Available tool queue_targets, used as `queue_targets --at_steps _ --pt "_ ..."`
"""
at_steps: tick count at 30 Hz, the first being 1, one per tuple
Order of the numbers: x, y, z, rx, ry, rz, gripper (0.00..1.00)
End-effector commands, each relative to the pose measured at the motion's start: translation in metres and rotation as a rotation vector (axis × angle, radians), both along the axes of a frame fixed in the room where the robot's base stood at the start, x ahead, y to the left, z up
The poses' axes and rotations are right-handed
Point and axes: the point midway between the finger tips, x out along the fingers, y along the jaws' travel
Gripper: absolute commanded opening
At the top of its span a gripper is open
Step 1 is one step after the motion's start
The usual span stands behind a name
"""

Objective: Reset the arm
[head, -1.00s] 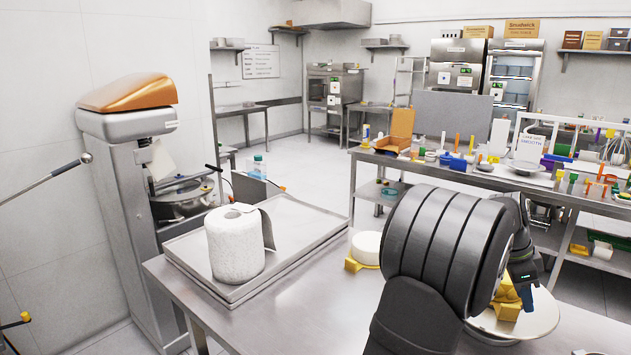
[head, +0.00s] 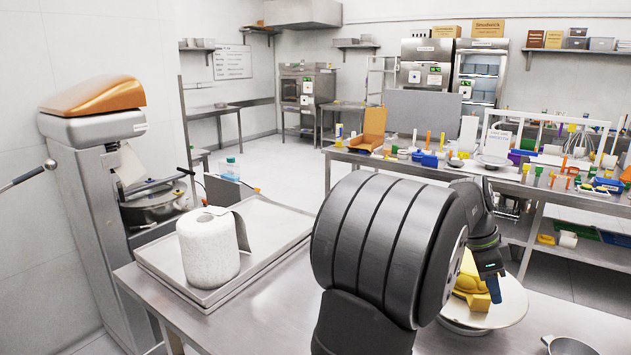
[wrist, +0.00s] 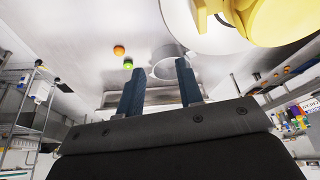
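My gripper (head: 488,284) is at the right of the steel table (head: 270,310) in the head view, beside a yellow object (head: 471,282) on a round white plate (head: 505,308). My thick black arm covers part of both. In the wrist view my two blue fingers (wrist: 160,88) stand apart with nothing held between them. The yellow object (wrist: 272,20) and the white plate (wrist: 205,35) are at the upper right there, clear of the fingers. I cannot tell from these views whether the gripper touches anything in the head view.
A white paper roll (head: 208,248) stands on a steel tray (head: 265,240) to the left. A mixer-like machine (head: 110,150) stands beyond the tray. A crowded bench (head: 420,174) runs behind my arm. A metal bowl (head: 568,346) is at the lower right edge. Table between tray and arm is clear.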

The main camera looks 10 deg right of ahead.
Motion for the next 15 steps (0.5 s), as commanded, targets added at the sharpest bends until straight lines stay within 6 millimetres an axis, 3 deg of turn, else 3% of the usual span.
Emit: queue_targets --at_steps 15 --pt "0.063 0.080 -0.028 0.001 0.001 -0.077 0.33"
